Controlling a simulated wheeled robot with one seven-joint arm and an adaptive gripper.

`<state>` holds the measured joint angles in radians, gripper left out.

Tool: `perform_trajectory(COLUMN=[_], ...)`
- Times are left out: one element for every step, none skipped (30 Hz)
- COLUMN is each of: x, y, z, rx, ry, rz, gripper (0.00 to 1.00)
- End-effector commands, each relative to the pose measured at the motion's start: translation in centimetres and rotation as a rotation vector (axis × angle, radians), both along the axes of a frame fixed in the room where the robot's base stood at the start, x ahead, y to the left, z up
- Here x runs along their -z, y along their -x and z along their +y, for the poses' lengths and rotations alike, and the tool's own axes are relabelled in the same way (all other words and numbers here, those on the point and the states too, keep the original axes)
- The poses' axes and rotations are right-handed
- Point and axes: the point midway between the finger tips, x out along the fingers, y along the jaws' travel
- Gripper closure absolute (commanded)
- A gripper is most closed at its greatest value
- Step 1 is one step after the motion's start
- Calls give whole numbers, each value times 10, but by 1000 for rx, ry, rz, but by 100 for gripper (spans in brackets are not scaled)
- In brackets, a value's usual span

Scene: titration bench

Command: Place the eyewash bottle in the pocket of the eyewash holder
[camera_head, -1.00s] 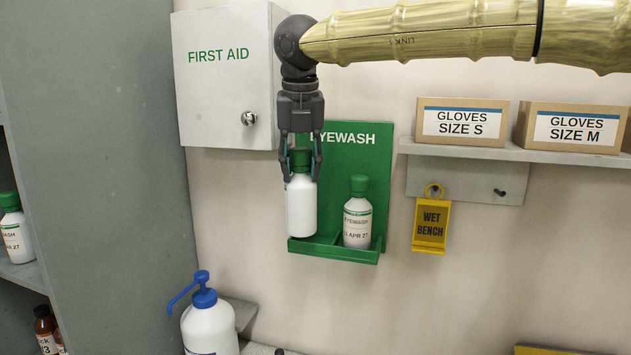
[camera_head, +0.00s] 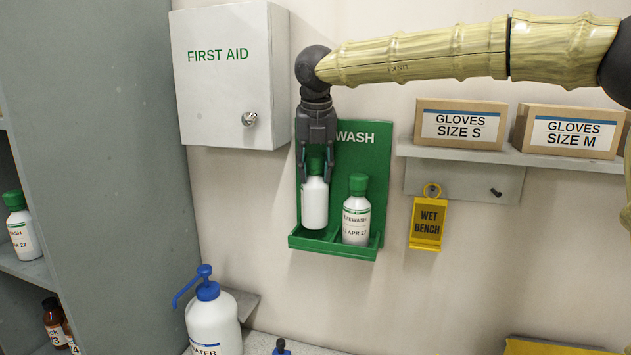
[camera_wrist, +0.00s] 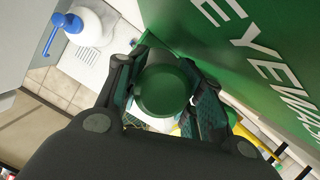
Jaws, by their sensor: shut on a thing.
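My gripper (camera_head: 315,175) is shut on the green cap of a white eyewash bottle (camera_head: 315,205). In the wrist view the round green cap (camera_wrist: 163,90) sits between the two fingers. The bottle is upright at the left side of the green eyewash holder (camera_head: 345,245), its lower end at the left pocket. A second eyewash bottle (camera_head: 356,212) with a green cap stands in the right pocket, close beside the held one.
A white first aid cabinet (camera_head: 230,80) hangs just left of the holder. Glove boxes (camera_head: 460,124) stand on a shelf to the right, above a yellow wet bench sign (camera_head: 428,224). A white bottle with blue pump (camera_head: 213,325) stands below. Another eyewash bottle (camera_head: 22,228) is on the left shelf.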

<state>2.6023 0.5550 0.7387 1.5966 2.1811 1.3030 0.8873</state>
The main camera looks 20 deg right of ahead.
Motion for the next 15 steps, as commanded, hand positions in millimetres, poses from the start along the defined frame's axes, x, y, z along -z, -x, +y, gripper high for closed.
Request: perform_trajectory(x=[0,2,4,6,9,13,17,21,26,31,30,32,34,36,37], y=[0,0,0,0,0,0,0,0,0,1,-1,-2,-2,-3,-3], z=[0,0,0,0,0,0,0,0,0,0,-1,-2,-2,-2,-2], rx=[0,0,0,0,-1,-2,-2,-1,-1,-1,0,0,-1,-1,-1], ry=[0,0,0,0,0,1,1,0,-1,0,-1,-1,-1,0,0], rz=[-1,-1,-1,0,0,0,1,0,1,1,0,-1,-1,-1,-1], gripper=[100,100,100,100,100,100,100,100,100,100,100,100,100,100,100])
